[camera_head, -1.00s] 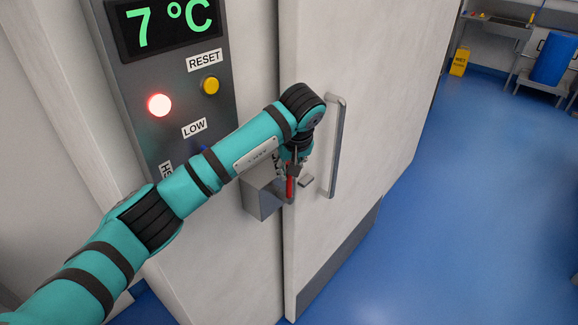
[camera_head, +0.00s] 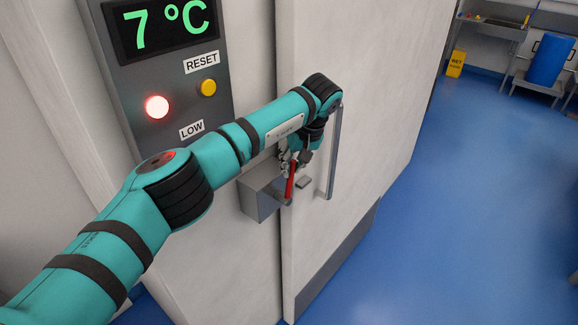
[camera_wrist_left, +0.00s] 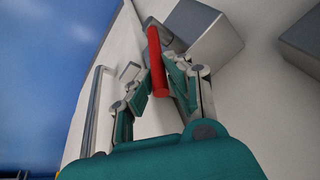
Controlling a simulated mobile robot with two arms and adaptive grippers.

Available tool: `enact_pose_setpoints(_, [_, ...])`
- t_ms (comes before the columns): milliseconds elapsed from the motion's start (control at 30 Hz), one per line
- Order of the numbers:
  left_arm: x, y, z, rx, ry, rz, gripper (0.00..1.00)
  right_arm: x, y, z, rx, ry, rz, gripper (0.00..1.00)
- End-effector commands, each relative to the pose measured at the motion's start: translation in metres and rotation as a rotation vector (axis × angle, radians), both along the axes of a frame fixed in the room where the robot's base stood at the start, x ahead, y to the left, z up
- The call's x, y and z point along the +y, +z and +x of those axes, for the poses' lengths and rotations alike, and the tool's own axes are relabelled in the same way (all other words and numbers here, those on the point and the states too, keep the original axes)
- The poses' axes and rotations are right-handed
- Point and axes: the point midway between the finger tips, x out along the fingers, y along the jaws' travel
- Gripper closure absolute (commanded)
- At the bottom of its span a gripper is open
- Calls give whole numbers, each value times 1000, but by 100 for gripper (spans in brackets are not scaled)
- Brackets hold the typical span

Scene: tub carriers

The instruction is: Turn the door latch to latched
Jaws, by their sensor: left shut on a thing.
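The door latch has a red lever (camera_head: 290,186) beside a grey metal box (camera_head: 260,198) at the edge of the white door (camera_head: 345,235). In the head view the lever is tilted, its upper end leaning right. My left gripper (camera_head: 294,167) is shut on the red lever, and my arm hides part of it. In the left wrist view the red lever (camera_wrist_left: 157,62) stands between the two fingers (camera_wrist_left: 160,88), with the grey box (camera_wrist_left: 207,38) behind it. My right gripper is not in view.
A vertical door handle (camera_head: 334,150) stands just right of my left gripper. A control panel (camera_head: 165,85) reads 7 °C, with a lit red lamp and a yellow button. Blue floor (camera_head: 455,220) is open at right; a yellow sign (camera_head: 456,63) and blue tub (camera_head: 550,58) stand far back.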

Motion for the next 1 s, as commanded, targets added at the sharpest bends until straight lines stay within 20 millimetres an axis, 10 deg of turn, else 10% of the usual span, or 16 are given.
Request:
enact_pose_setpoints(533, [-3, -2, 1, 37, 2, 19, 100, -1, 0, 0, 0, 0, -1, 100])
enact_pose_setpoints(567, [-3, -2, 1, 36, 2, 19, 81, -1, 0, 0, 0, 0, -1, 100])
enact_pose_setpoints(700, [-3, -1, 2, 34, 3, 19, 62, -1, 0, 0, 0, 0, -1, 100])
enact_pose_setpoints(1000, [-3, 2, 2, 31, 3, 20, 62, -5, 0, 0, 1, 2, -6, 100])
